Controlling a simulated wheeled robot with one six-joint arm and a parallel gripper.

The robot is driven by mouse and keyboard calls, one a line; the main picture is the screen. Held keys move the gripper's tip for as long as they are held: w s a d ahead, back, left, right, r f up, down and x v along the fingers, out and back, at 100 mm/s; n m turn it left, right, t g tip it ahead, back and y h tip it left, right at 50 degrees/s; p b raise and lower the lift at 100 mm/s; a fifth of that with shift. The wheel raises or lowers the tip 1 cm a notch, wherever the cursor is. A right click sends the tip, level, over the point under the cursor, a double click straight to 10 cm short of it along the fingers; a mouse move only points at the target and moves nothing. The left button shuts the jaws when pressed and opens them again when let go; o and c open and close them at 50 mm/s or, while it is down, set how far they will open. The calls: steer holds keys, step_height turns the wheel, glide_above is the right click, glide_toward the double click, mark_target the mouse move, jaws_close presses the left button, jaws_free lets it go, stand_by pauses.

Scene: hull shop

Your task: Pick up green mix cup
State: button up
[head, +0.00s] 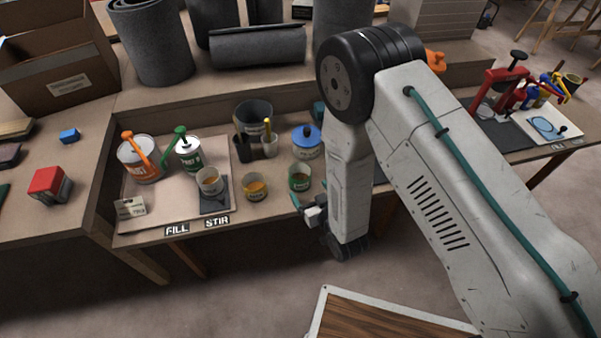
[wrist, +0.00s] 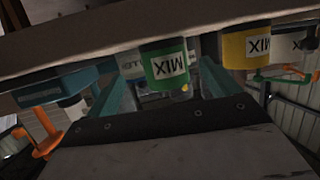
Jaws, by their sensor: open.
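The green mix cup (head: 299,179) stands upright at the front edge of the bench, right of the yellow mix cup (head: 255,187). In the wrist view, which is upside down, the green mix cup (wrist: 165,66) with a white MIX label lies ahead of the gap between my teal fingers. My gripper (head: 308,203) is just in front of the bench edge, close to the green cup. In the wrist view my gripper (wrist: 166,88) is open and empty. The yellow mix cup (wrist: 246,47) is beside it, outside the fingers.
A third cup (head: 209,182) stands on a dark pad left of the yellow cup. Behind are a blue-lidded container (head: 307,141), a grey bucket (head: 254,118), a green-handled can (head: 188,152) and an orange-handled can (head: 138,160). The floor in front is clear beside a wooden-topped surface (head: 385,318).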

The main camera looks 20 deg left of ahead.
mark_target(296, 174)
steer(key=x, duration=0.7)
steer(key=shift+a+r, duration=0.15)
steer(key=shift+a, duration=0.25)
steer(key=c, duration=1.1)
